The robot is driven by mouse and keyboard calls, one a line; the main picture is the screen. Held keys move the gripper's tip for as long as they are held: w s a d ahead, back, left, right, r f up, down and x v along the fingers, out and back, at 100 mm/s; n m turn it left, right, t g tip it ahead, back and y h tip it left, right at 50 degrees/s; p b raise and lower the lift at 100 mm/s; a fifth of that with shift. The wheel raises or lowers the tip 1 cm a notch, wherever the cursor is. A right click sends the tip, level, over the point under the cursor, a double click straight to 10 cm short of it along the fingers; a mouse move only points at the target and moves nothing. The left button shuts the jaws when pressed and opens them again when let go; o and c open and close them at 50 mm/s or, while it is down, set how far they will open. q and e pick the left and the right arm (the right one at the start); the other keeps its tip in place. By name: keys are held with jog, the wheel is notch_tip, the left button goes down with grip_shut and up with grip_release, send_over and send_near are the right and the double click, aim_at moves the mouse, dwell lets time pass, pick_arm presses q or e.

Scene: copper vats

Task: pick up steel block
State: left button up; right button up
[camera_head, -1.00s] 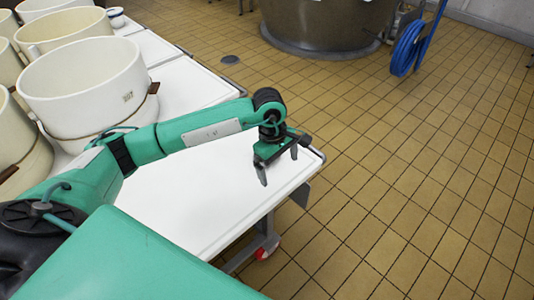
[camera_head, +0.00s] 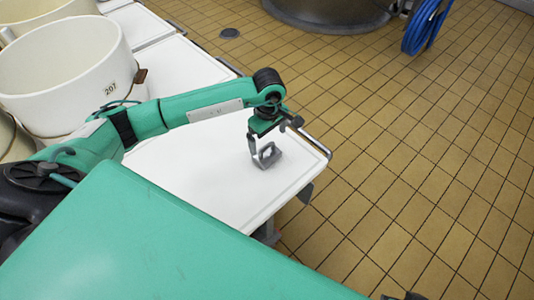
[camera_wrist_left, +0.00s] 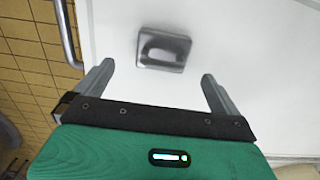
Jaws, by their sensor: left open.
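The steel block (camera_head: 269,156) is a small grey metal piece lying on the white tabletop, near the table's right end in the head view. In the left wrist view the steel block (camera_wrist_left: 163,50) has a rounded dark recess or loop on its top. My left gripper (camera_head: 266,151) is over the block, pointing down, with its fingers apart. In the left wrist view the open left gripper (camera_wrist_left: 156,70) has nothing between its fingers, and the block is just beyond the fingertips. The right gripper does not show.
The white table (camera_head: 215,180) is clear around the block. A metal rail (camera_head: 316,142) runs along its end. Large cream vats, one a numbered vat (camera_head: 62,75), stand at the left. The tiled floor (camera_head: 400,150) is open, with a blue hose reel (camera_head: 424,27) at the back.

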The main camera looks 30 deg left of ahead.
aim_at(267, 153)
pick_arm(q)
jog(key=shift+f, duration=0.85)
jog(key=shift+s+f, duration=0.1)
jog(key=shift+f, duration=0.4)
notch_tip(267, 153, down, 4)
jog(key=shift+s+a+f, duration=0.1)
jog(key=shift+f, duration=0.05)
jog(key=c, duration=1.7)
jog(key=shift+c, duration=1.3)
jog(key=shift+r, duration=0.2)
